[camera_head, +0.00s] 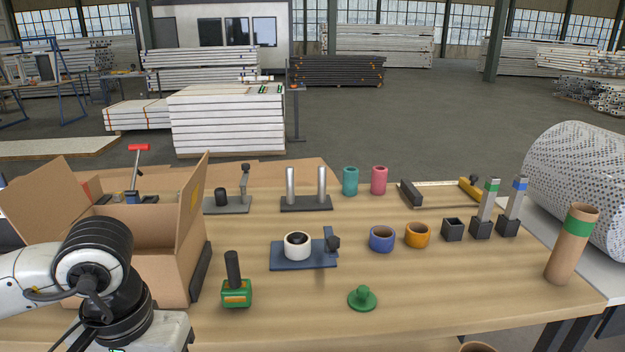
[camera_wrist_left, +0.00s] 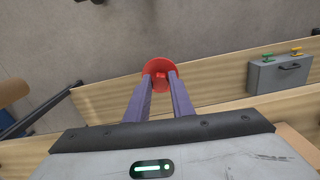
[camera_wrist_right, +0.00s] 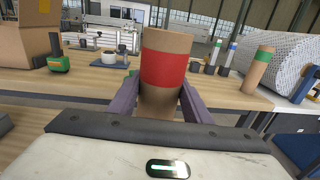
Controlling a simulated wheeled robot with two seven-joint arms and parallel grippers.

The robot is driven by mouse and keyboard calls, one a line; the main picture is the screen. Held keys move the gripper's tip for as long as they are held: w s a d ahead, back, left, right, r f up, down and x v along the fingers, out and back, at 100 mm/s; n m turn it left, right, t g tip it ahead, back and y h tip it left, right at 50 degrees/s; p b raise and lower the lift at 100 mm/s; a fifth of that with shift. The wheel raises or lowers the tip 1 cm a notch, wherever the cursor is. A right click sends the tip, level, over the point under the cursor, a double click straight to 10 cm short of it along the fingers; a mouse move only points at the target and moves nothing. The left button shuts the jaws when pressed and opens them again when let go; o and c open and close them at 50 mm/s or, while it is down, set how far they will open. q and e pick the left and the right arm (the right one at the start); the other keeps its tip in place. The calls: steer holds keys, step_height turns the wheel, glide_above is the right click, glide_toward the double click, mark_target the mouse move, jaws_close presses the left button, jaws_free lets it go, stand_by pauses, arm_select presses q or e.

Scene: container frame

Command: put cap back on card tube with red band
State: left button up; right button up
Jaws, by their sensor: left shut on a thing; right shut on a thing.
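My left gripper (camera_wrist_left: 160,82) is shut on a red cap (camera_wrist_left: 158,66), held by its small knob at the fingertips, with its round disc facing away from the wrist. My right gripper (camera_wrist_right: 160,92) is shut on the card tube with the red band (camera_wrist_right: 164,69). The tube stands roughly upright between the fingers, in front of the table's near edge. What looks like its rim (camera_head: 478,348) just shows at the bottom of the head view. The cap and the tube are apart. In the head view my left arm is at lower left, but its fingers are out of frame.
A card tube with a green band (camera_head: 570,247) stands at the table's right end. A green cap (camera_head: 362,298) lies near the front edge. A green-orange tool (camera_head: 237,293) and an open cardboard box (camera_head: 190,240) are further left. The front right of the table (camera_head: 450,290) is clear.

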stand_by(0.3)
steer(key=w+a+n+g+y, duration=0.2)
steer(key=a+n+y, duration=0.2)
steer(key=a, duration=0.3)
steer(key=w+a+r+n+g+y, duration=0.1)
steer(key=w+a+n+g+y, duration=0.1)
steer(key=a+n+y, duration=0.2)
steer(key=a+y, duration=0.3)
steer(key=a, duration=0.1)
steer(key=shift+y, duration=0.3)
steer(key=shift+a, duration=0.1)
arm_select(q)
steer(key=w+d+r, duration=0.2)
steer(key=d+r, duration=0.8)
steer(key=d, duration=0.3)
steer(key=w+d+r, duration=0.2)
steer(key=d+r, duration=0.9)
steer(key=d, duration=0.1)
steer(key=shift+d, duration=0.4)
steer(key=shift+f, duration=2.05)
